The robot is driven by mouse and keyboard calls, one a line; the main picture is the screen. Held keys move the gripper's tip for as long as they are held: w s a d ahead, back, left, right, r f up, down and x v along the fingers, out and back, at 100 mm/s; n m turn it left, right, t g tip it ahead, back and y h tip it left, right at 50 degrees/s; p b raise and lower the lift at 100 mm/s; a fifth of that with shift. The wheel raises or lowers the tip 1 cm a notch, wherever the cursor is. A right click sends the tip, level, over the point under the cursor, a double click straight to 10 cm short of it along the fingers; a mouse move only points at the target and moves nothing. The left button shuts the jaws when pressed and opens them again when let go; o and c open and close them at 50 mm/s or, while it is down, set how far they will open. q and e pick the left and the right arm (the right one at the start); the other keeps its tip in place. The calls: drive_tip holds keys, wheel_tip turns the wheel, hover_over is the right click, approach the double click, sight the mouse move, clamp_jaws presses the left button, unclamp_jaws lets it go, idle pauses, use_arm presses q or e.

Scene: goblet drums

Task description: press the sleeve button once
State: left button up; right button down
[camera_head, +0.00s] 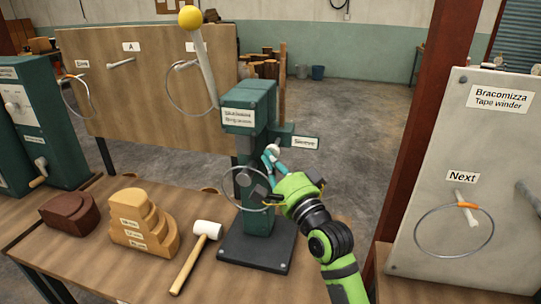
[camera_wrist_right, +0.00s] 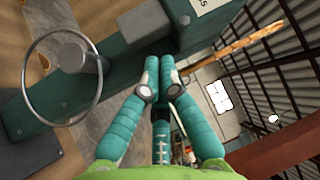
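The green machine (camera_head: 258,215) stands on a dark base plate on the workbench. A small green arm with the white "Sleeve" sign (camera_head: 304,142) sticks out from its right side. My right gripper (camera_head: 270,152) is in front of this arm, near the machine's column. In the wrist view its teal fingers (camera_wrist_right: 159,62) are together, with nothing seen between them, and point at the machine's green body (camera_wrist_right: 115,72). I cannot make out the sleeve button; the fingers may cover it. Contact cannot be told. My left gripper is not in view.
A thin ring (camera_head: 227,200) circles the machine's front, close left of my gripper. A lever with a yellow ball (camera_head: 190,18) rises above. A mallet (camera_head: 196,257), a stepped wooden block (camera_head: 143,228) and a brown block (camera_head: 68,213) lie left. A grey panel (camera_head: 420,170) stands right.

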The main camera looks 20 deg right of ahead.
drive_tip(key=shift+w+d, duration=0.2)
drive_tip(key=shift+w, duration=0.05)
idle(0.3)
drive_tip(key=shift+s+r, duration=0.1)
drive_tip(key=shift+s+a+p, duration=0.6)
drive_tip(key=shift+s+a, duration=0.1)
drive_tip(key=shift+s, duration=0.3)
drive_tip(key=s+a+p, duration=0.1)
drive_tip(key=s, duration=0.1)
drive_tip(key=s+a+p, duration=0.1)
drive_tip(key=s, duration=0.1)
drive_tip(key=shift+a, duration=0.4)
idle(0.5)
